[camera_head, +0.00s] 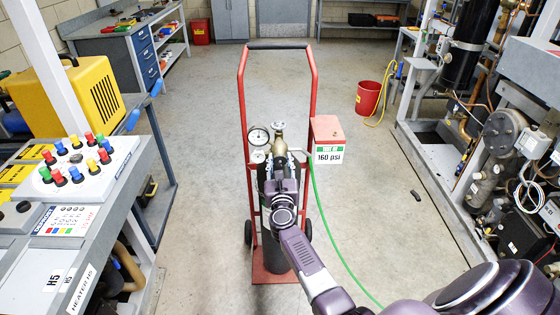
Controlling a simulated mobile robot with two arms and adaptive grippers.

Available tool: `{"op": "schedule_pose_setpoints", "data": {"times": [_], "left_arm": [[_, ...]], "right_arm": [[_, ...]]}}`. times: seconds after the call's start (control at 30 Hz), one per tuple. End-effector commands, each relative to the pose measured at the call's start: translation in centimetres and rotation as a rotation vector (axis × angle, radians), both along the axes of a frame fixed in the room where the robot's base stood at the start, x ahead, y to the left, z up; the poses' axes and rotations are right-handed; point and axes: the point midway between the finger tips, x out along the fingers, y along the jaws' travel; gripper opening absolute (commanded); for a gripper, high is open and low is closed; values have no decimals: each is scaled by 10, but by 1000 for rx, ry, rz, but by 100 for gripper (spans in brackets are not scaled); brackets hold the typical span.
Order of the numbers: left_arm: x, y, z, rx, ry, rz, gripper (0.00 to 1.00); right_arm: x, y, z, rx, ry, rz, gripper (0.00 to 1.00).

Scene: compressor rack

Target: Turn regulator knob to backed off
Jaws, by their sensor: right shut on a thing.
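A dark gas cylinder (272,240) stands upright on a red hand cart (313,85) in the middle of the floor. A brass valve (278,132) is on its top, with a round white-faced gauge (258,136) to the left and a second gauge (258,156) just below that. My right arm comes in from the lower right. My right gripper (283,172) is in front of the regulator, below the brass valve, and is shut on the regulator knob, which it hides. My left gripper is not in view.
A red box with a "160 psi" sign (328,157) is right of the cylinder. A green hose (320,205) runs down to the floor. A control bench (125,150) stands left, the compressor rack (428,185) right. A red bucket (368,98) is behind. Floor around the cart is mostly clear.

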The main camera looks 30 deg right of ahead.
Motion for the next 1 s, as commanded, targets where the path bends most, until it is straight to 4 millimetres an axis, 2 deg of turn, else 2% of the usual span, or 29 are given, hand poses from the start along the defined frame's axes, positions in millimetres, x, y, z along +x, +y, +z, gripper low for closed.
{"op": "schedule_pose_setpoints", "data": {"times": [1.0], "left_arm": [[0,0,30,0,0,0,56]], "right_arm": [[0,0,1,-796,491,2,9]]}}
